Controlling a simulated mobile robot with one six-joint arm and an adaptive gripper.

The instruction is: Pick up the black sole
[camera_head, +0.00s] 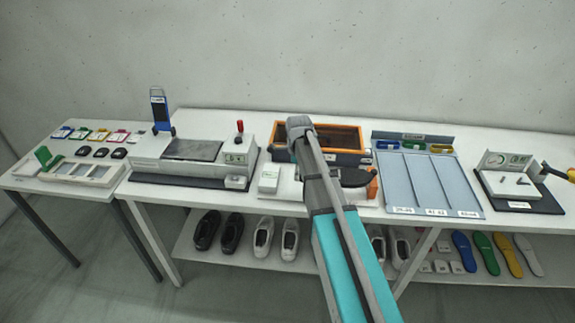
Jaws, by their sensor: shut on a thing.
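My arm reaches up from the lower right, and its far grey end is over the near left side of an orange-edged bin. My gripper cannot be made out, as my own arm hides that area. A dark, rounded flat piece (353,177) shows just right of my arm, on a white base between orange parts. I cannot tell whether it is the black sole or part of a fixture. No other black sole can be made out clearly. The bin (345,154) has a dark inside, and its contents are hard to tell.
A grey press-like machine (193,149) stands left of the bin. A blue-grey lane tray (436,178) and a white fixture (517,190) stand to the right. Several colored soles (485,254) and several shoes (232,232) are on the lower shelf (190,258).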

